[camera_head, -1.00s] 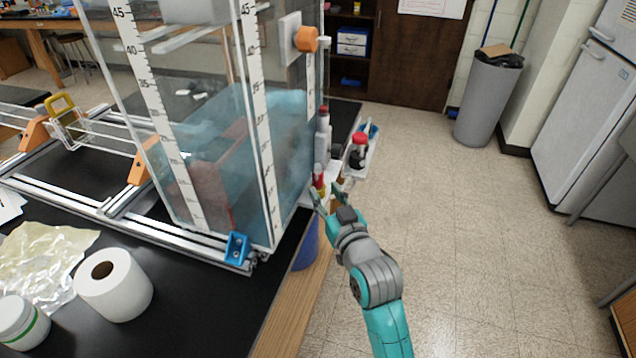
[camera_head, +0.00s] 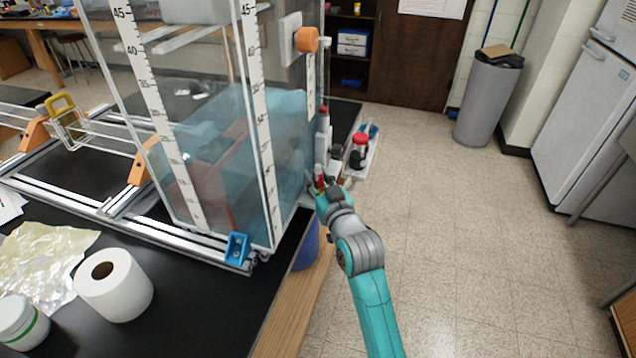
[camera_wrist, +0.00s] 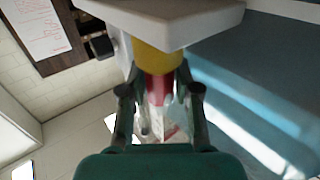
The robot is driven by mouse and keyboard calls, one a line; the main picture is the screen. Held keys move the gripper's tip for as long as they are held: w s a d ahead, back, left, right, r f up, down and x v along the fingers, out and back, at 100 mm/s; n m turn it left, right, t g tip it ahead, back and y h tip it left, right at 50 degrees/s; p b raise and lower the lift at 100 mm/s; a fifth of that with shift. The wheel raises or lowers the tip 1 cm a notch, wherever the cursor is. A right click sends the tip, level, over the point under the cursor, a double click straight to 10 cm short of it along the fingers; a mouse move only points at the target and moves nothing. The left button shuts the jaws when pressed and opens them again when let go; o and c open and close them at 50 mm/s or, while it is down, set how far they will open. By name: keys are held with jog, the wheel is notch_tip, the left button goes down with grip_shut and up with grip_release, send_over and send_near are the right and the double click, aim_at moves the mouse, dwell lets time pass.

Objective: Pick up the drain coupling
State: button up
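A red and yellow cylindrical piece, which I take to be the drain coupling (camera_wrist: 157,86), sits beneath a pale ledge in the wrist view. Its red part also shows beside the tank's right wall in the head view (camera_head: 319,170). My gripper (camera_wrist: 160,92) is open, with one finger on each side of the red part and a gap visible at each side. In the head view my gripper (camera_head: 318,191) is right at the piece and hides its lower part. A clear or whitish part shows below the red in the wrist view.
The clear water tank (camera_head: 215,160) with scale strips stands just left of my gripper. A small shelf (camera_head: 366,160) with a red-capped bottle (camera_head: 359,152) is just beyond. The black bench (camera_head: 190,310) holds a paper roll (camera_head: 116,285). Floor at right is open.

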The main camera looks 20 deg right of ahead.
aim_at(318, 172)
grip_shut()
jog(key=shift+r, duration=0.85)
notch_tip(318, 172, up, 2)
jog(key=shift+r, duration=0.1)
jog(key=s, duration=1.8)
jog(key=shift+d+f, duration=0.25)
jog(key=shift+d, duration=0.2)
